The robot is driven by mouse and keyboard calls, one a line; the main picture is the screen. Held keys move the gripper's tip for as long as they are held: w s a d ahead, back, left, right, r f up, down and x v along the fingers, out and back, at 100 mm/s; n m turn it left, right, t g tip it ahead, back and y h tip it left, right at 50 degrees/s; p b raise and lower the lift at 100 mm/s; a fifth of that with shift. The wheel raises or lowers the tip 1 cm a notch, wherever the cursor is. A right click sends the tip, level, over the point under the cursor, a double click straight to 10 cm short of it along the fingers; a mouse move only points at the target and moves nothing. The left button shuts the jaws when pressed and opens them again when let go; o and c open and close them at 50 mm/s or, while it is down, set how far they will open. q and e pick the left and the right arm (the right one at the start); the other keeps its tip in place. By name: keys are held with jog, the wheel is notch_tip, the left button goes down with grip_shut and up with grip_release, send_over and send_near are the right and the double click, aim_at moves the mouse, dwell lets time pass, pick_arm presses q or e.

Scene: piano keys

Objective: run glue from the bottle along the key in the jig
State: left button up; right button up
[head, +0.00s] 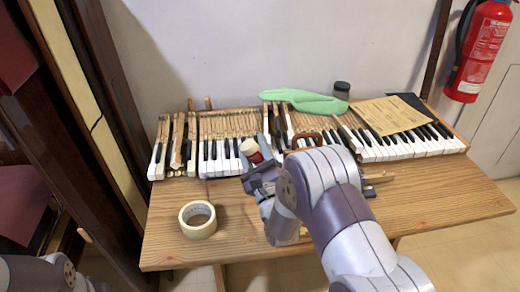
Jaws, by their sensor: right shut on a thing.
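My right gripper (257,166) is over the middle of the table, in front of the piano keys. It is shut on a small bottle (250,146) with a dark red and whitish surface, which looks like the glue bottle and is tilted. The gripper and arm hide the bottle's lower part. I cannot make out the jig or the key in it; my right arm covers that part of the table.
Rows of black and white piano keys (400,150) lie along the back of the wooden table (165,248). A tape roll (197,219) lies front left. A green cloth (300,101), a dark jar (341,90) and a paper sheet (393,115) are behind. The front right is clear.

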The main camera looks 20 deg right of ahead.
jog(key=shift+r, duration=0.1)
notch_tip(320, 180, up, 6)
jog(key=p, duration=0.4)
notch_tip(320, 180, up, 3)
jog(key=shift+r+p, duration=0.1)
jog(key=shift+p, duration=1.1)
